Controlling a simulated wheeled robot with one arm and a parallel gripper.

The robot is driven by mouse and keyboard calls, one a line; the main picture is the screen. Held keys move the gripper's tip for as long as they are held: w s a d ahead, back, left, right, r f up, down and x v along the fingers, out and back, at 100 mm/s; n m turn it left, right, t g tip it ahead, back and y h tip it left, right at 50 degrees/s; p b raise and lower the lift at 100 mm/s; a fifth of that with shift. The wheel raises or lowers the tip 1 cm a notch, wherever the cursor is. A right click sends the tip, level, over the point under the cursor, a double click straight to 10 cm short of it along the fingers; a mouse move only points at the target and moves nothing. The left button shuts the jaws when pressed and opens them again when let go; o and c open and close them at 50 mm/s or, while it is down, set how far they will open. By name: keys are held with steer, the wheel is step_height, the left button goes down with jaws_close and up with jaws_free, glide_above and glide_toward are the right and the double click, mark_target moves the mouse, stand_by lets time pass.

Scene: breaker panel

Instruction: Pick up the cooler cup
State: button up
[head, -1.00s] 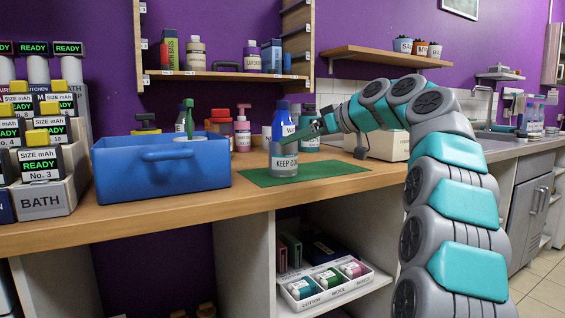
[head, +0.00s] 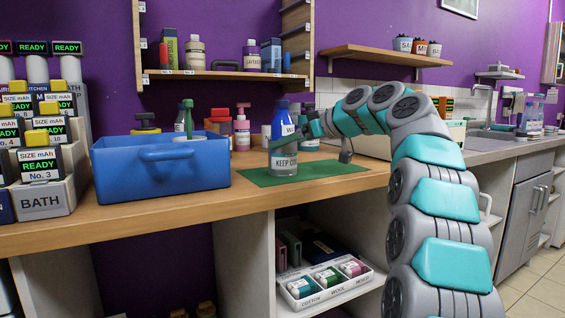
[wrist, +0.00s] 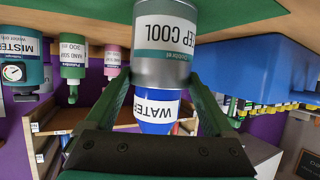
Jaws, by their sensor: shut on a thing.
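The cooler cup (head: 284,161) is a grey cup labelled KEEP COOL, upright on the green mat (head: 325,174) on the counter. A blue bottle labelled WATER (head: 285,122) stands up out of it and appears to sit inside it. My gripper (head: 285,143) reaches in from the right near the cup's rim. In the wrist view, which looks upside down, the green fingers of my gripper (wrist: 161,76) are on both sides of the cup (wrist: 163,60), shut on its upper part. The bottle (wrist: 156,105) shows between the fingers. No lift off the mat is visible.
A blue caddy (head: 160,175) stands left of the mat. A red-topped container (head: 219,120) and a pink-pump bottle (head: 243,128) stand behind. A teal bottle (head: 309,128) is just behind my gripper. The mat's right side is free.

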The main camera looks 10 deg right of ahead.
jaws_close()
steer(key=shift+r, duration=0.2)
stand_by(0.3)
